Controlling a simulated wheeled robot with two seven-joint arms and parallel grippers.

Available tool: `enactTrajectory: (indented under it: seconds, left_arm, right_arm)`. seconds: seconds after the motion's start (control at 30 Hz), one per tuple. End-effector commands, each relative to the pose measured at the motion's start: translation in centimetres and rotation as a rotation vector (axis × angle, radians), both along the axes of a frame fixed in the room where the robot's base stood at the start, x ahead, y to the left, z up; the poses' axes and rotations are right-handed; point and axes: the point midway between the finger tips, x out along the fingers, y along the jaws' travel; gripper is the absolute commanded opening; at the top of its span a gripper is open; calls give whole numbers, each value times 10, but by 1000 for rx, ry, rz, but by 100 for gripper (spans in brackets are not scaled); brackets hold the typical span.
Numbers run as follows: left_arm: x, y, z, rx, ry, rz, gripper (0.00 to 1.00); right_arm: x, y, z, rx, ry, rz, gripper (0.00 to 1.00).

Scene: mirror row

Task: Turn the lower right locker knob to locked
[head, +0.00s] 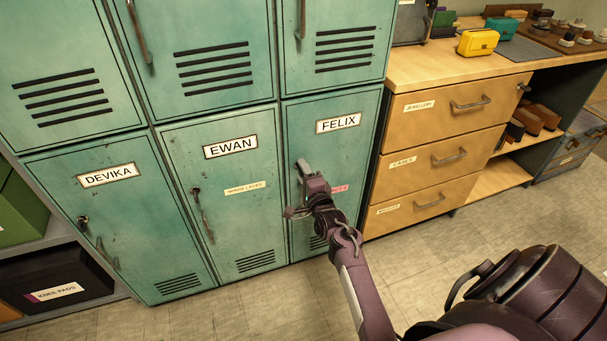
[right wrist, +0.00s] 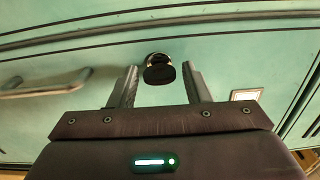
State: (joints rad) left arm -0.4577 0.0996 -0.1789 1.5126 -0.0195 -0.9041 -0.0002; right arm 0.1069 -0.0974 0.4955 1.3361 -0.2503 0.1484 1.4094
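The lower right locker (head: 358,155) is a green door labelled FELIX and it is closed. My right gripper (head: 303,168) is in front of the left side of this door in the head view and hides its knob there. In the right wrist view the dark round knob (right wrist: 158,70) shows on the green door. My right gripper (right wrist: 159,82) is open, with one finger on each side of the knob and a gap to both. I cannot tell which way the knob is turned. My left gripper is not in view.
Closed lockers marked EWAN (head: 225,215) and DEVIKA (head: 125,220) stand to the left. A wooden drawer unit (head: 440,135) stands close on the right. A bar handle (right wrist: 45,85) shows left of the knob in the right wrist view. The tiled floor in front is clear.

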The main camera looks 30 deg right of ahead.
Motion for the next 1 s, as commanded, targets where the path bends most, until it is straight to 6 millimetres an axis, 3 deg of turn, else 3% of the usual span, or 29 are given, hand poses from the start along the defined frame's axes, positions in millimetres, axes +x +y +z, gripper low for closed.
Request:
enactTrajectory:
  seconds: [0.37,0.47,0.57,0.8,1.0]
  left_arm:
    - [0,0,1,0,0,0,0]
    - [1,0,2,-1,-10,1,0]
    - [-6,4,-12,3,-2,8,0]
    - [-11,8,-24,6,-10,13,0]
    - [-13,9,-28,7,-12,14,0]
  right_arm:
    - [-3,1,-1,-1,2,1,52]
    - [-14,4,-1,1,4,1,52]
    - [-31,8,-1,0,4,0,52]
    - [-67,16,-1,-1,2,0,52]
    - [-76,19,0,-1,0,1,52]
